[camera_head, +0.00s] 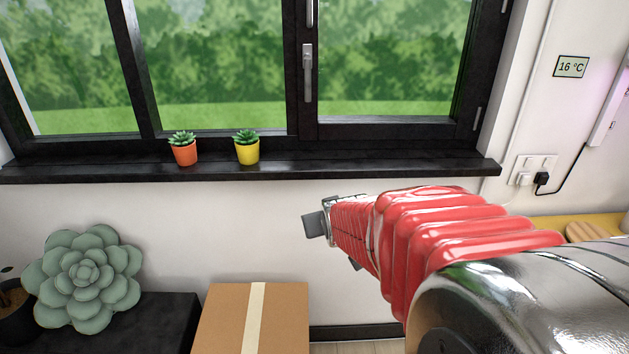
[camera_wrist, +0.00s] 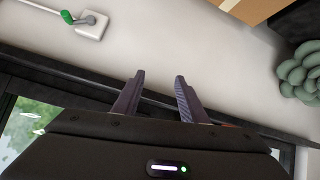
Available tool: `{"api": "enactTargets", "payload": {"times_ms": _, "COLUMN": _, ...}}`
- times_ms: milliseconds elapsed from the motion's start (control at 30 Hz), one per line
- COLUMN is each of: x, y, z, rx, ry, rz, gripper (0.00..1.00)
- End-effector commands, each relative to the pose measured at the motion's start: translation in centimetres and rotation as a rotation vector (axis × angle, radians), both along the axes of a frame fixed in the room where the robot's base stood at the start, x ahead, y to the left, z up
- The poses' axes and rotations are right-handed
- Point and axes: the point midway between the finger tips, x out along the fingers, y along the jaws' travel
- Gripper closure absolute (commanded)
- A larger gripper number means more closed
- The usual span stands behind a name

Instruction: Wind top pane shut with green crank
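The green crank handle (camera_wrist: 67,17) shows in the wrist view at the top left, on a short arm from a white wall box (camera_wrist: 92,25). A white rod (camera_wrist: 38,7) runs from beside it toward the left edge. I cannot see the crank in the head view. My gripper (camera_wrist: 160,76) is open and empty, its two dark fingers apart from the crank and pointing toward the wall. In the head view, the black-framed window (camera_head: 309,110) shows its lower part only; its top pane is not in view.
Orange (camera_head: 184,153) and yellow (camera_head: 247,151) plant pots stand on the black sill (camera_head: 380,163). A cardboard box (camera_head: 220,325) and a large succulent (camera_head: 85,275) are below. Wall sockets (camera_head: 535,165) and a 16 °C display (camera_head: 571,67) are at the right.

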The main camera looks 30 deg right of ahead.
Motion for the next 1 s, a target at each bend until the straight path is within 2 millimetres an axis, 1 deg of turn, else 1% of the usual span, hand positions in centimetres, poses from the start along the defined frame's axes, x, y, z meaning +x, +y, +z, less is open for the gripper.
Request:
{"api": "enactTargets", "payload": {"times_ms": 33, "x": 0.4, "y": -1.8, "z": -0.8, "rx": -0.008, "ry": -0.011, "rz": -0.025, "gripper": 0.61}}
{"api": "enactTargets", "payload": {"times_ms": 167, "x": 1.7, "y": -5.3, "z": -2.1, "rx": -0.025, "ry": -0.068, "rz": -0.034, "gripper": 0.61}}
{"api": "enactTargets", "payload": {"times_ms": 200, "x": 1.9, "y": -6.4, "z": -2.5, "rx": -0.032, "ry": -0.084, "rz": -0.041, "gripper": 0.61}}
{"api": "enactTargets", "payload": {"times_ms": 367, "x": 2.5, "y": -10.9, "z": -4.3, "rx": -0.056, "ry": -0.154, "rz": -0.062, "gripper": 0.61}}
{"api": "enactTargets", "payload": {"times_ms": 500, "x": 2.4, "y": -14.5, "z": -6.2, "rx": -0.069, "ry": -0.215, "rz": -0.077, "gripper": 0.61}}
{"api": "enactTargets", "payload": {"times_ms": 667, "x": 1.7, "y": -18.3, "z": -8.4, "rx": -0.078, "ry": -0.291, "rz": -0.091, "gripper": 0.61}}
{"api": "enactTargets", "payload": {"times_ms": 767, "x": 0.9, "y": -20.4, "z": -9.8, "rx": -0.079, "ry": -0.340, "rz": -0.101, "gripper": 0.61}}
{"api": "enactTargets", "payload": {"times_ms": 867, "x": -0.2, "y": -22.4, "z": -11.3, "rx": -0.078, "ry": -0.392, "rz": -0.111, "gripper": 0.61}}
{"api": "enactTargets", "payload": {"times_ms": 1000, "x": -2.1, "y": -24.7, "z": -13.4, "rx": -0.074, "ry": -0.470, "rz": -0.124, "gripper": 0.61}}
